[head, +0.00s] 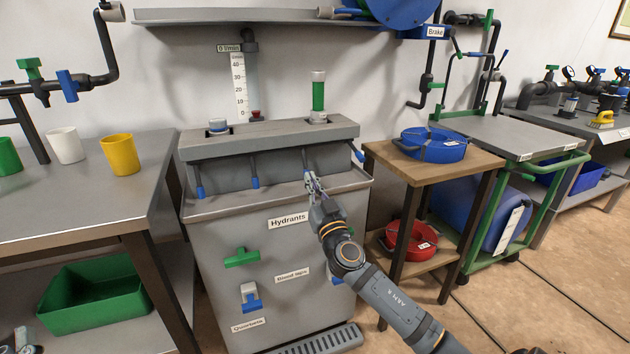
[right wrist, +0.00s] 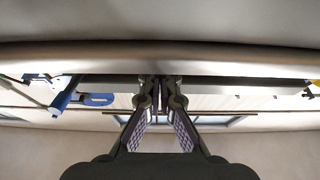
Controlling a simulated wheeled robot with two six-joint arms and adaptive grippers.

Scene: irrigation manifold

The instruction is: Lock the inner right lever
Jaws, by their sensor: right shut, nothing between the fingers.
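The grey manifold cabinet (head: 262,200) stands in the middle of the head view. Several levers with blue ends hang along the front under its top block. The inner right lever (head: 308,174) points down, its blue end just above my right gripper (head: 314,188). The gripper is shut and empty, its tips close to the lever; I cannot tell whether they touch. The inner left lever (head: 255,182) and outer left lever (head: 200,191) also hang down. The outer right lever (head: 360,156) is tilted outward. In the right wrist view the fingertips (right wrist: 159,84) are together, and a blue-ended lever (right wrist: 62,98) shows at left. My left gripper is out of view.
A wooden side table (head: 435,158) with a blue coil (head: 435,146) stands right of the cabinet. A metal table (head: 75,190) with cups stands at left. A ledge (head: 230,207) juts out below the levers. Green and blue handles stick out of the front panel.

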